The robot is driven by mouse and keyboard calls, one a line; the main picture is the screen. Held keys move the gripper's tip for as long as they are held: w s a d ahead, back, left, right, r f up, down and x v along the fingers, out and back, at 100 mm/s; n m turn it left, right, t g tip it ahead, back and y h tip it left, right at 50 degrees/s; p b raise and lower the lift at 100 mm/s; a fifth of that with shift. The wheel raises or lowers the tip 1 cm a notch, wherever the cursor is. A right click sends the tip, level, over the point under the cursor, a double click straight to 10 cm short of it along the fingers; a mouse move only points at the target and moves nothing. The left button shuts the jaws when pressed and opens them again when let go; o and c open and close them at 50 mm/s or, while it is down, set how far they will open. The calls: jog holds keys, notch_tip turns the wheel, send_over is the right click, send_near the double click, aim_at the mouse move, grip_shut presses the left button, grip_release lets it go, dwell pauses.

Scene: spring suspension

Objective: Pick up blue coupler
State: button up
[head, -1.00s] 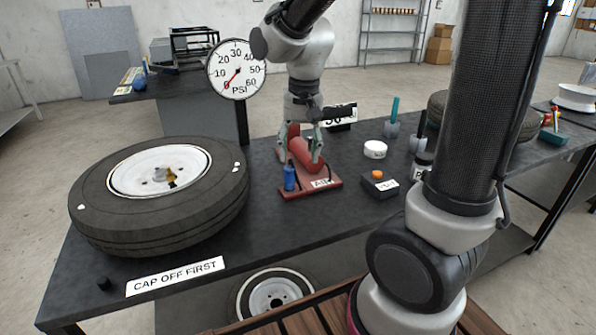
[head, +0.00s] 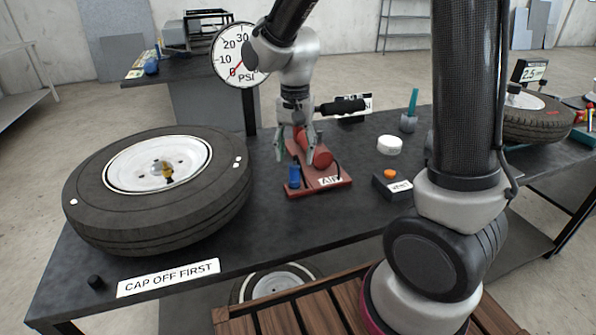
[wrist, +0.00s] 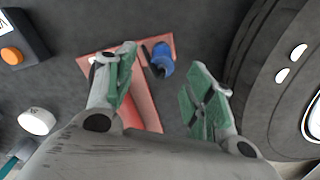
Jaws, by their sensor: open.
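The blue coupler (head: 294,176) stands at the front left of the red AIR board (head: 333,183), beside the red cylinder (head: 321,157). My gripper (head: 296,146) is open and empty, pointing down above the board, with its fingers over the cylinder and coupler area in the head view. In the wrist view the coupler (wrist: 162,60) shows between and beyond the two green-padded fingers, clear of both. A dark hose or rod lies close beside it there. Part of the red cylinder is hidden behind my gripper.
A large tyre (head: 228,187) lies on the bench to the left. A small black box with an orange button (head: 390,174) and a white round cap (head: 390,147) are to the right. The CAP OFF FIRST sign (head: 168,278) lies at the front edge, with bare bench between.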

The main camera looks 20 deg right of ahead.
aim_at(295, 174)
notch_tip(295, 174, down, 8)
jog(key=shift+w+a+r, duration=0.1)
jog(key=shift+r, duration=0.1)
jog(key=shift+c, duration=0.3)
grip_shut()
jog(key=shift+r, duration=0.1)
notch_tip(295, 174, up, 21)
dwell(0.7)
jog(key=shift+a, duration=0.15)
